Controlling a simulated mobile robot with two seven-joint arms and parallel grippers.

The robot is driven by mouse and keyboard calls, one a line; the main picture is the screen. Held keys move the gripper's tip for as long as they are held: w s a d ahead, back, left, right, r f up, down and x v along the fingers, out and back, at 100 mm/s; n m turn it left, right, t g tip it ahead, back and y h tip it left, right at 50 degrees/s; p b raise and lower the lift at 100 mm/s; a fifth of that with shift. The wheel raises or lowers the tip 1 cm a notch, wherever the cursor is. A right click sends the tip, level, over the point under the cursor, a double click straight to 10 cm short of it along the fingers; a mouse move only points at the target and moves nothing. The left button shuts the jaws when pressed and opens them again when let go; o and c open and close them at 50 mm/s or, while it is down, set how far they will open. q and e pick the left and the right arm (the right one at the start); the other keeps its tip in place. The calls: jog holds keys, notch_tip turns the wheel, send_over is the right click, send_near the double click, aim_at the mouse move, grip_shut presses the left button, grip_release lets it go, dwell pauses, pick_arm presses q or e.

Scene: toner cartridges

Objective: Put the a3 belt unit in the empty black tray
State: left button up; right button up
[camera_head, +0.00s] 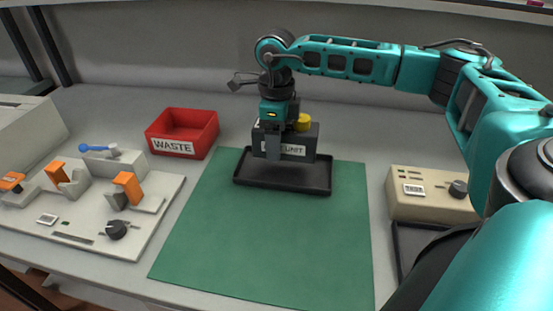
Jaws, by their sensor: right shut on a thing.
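The belt unit (300,140) is a dark grey block with a white label reading "UNIT"; the rest of the label is hidden by a gripper finger. A yellow round part (303,122) shows at its top. My right gripper (273,142) comes down from above and is shut on the belt unit. The black tray (285,180) lies at the back of the green mat, directly below the unit. The tray's visible floor is bare. The unit appears held upright over the tray's back part; whether it touches the tray cannot be told. My left gripper is not in view.
A red bin (183,134) labelled "WASTE" stands left of the tray. A pale fixture (98,228) with orange levers and a black knob lies at the left. A beige box (428,196) with a knob sits right of the green mat (270,240), whose front is clear.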

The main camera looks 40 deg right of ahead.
aim_at(276, 170)
jog(key=shift+f, duration=2.65)
jog(key=shift+f+b, duration=0.15)
jog(key=shift+b, duration=0.2)
jog(key=o, duration=1.5)
jog(key=shift+o, duration=0.2)
notch_tip(276, 170, up, 12)
jog(key=shift+r+p, duration=0.15)
jog(key=shift+p, duration=0.5)
jog(key=shift+a, duration=0.1)
